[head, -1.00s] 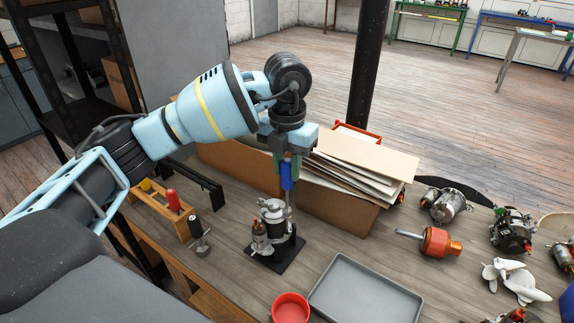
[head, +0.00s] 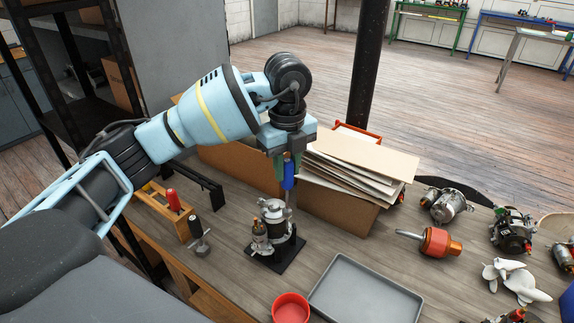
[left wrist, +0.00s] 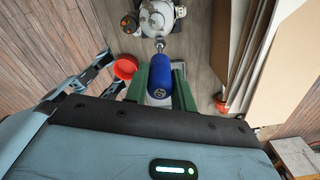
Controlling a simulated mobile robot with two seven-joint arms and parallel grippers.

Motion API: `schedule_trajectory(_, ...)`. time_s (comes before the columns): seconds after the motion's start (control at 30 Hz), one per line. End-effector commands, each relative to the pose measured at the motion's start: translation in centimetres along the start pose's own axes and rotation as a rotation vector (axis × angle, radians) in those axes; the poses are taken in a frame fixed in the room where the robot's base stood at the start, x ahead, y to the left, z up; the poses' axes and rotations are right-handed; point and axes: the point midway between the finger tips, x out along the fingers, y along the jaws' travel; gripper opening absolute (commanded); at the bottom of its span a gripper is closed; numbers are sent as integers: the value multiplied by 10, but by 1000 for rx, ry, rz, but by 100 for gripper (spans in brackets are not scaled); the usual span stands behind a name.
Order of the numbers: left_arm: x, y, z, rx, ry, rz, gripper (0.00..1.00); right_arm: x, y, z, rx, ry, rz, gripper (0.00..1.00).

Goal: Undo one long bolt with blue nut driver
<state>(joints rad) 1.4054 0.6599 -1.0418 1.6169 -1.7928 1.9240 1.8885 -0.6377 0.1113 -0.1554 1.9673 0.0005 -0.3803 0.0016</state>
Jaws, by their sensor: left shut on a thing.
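My left gripper (head: 286,172) is shut on the handle of the blue nut driver (head: 288,178) and holds it upright with the shaft pointing down. The driver also shows in the left wrist view (left wrist: 161,74) between the green fingers. The alternator (head: 274,226) stands on a black base plate (head: 280,264) on the bench. The driver's shaft runs down at the alternator's far right edge. In the left wrist view its tip is at the edge of the alternator (left wrist: 158,18). I cannot tell whether the tip sits on a bolt head. My right gripper is not in view.
An empty grey tray (head: 366,290) and a red bowl (head: 291,307) are in front of the alternator. A cardboard box (head: 335,205) with flat sheets stands close behind the driver. A wooden tool rack (head: 163,212) is at left; alternator parts lie at right.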

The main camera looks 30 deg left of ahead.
Motion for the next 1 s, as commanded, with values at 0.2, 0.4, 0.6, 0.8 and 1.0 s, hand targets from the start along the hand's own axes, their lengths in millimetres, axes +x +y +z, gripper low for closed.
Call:
schedule_trajectory(0.2,-2,0,0,-38,-1,-2,3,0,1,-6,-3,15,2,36)
schedule_trajectory(0.4,-2,0,0,-36,-1,-3,3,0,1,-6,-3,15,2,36)
schedule_trajectory(0.6,-4,-1,0,-35,-1,-2,3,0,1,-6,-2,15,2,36)
schedule_trajectory(0.8,-3,-1,0,-157,0,-2,3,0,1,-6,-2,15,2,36)
schedule_trajectory(1.0,-3,-1,0,-385,0,-2,3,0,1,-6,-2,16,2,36)
